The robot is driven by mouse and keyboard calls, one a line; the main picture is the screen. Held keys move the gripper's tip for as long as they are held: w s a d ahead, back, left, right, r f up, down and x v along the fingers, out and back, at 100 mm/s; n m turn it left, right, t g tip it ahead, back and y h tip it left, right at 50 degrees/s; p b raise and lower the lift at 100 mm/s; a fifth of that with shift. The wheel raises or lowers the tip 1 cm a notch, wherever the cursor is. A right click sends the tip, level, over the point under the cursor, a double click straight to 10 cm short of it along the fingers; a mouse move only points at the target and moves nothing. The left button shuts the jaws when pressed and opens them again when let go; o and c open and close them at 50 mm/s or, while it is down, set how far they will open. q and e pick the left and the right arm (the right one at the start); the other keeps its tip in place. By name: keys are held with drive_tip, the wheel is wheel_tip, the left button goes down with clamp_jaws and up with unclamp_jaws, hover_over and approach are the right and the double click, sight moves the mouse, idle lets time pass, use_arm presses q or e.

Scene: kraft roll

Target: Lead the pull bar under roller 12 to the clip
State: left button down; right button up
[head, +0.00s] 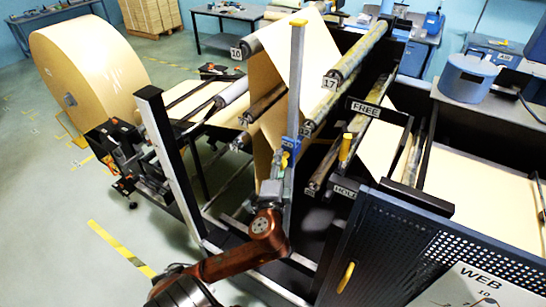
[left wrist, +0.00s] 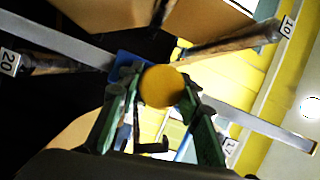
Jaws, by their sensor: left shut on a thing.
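A long pale grey bar (head: 297,85), which looks like the pull bar, stands steeply in the middle of the head view. It carries a blue block (head: 291,143) with a yellow knob. My left gripper (head: 284,163) is at this block. In the left wrist view its green fingers (left wrist: 163,98) are shut on the round yellow knob (left wrist: 163,86), with the bar (left wrist: 255,125) behind. A small tag (head: 307,127) that seems to read 12 marks a roller right of the bar, partly hidden. I cannot make out the clip. My right gripper is not in view.
Kraft paper (head: 318,55) hangs behind the bar. Rollers tagged 10 (head: 236,53) and 17 (head: 331,83) lie either side. A large kraft roll (head: 95,70) is at left. A yellow lever (head: 345,147) stands between FREE and HOLD signs. Floor at lower left is open.

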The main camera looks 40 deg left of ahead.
use_arm(q)
drive_tip(key=shift+w+d+f, duration=0.15)
drive_tip(key=shift+d+f, duration=0.2)
drive_tip(key=shift+d, duration=0.3)
drive_tip(key=shift+w+d+f, duration=0.15)
drive_tip(key=shift+d+f, duration=0.15)
drive_tip(key=shift+d, duration=0.3)
drive_tip(key=w+d+p, duration=0.2)
drive_tip(key=d+p, duration=0.1)
drive_tip(key=d, duration=0.8)
drive_tip(key=shift+w+r, duration=0.35)
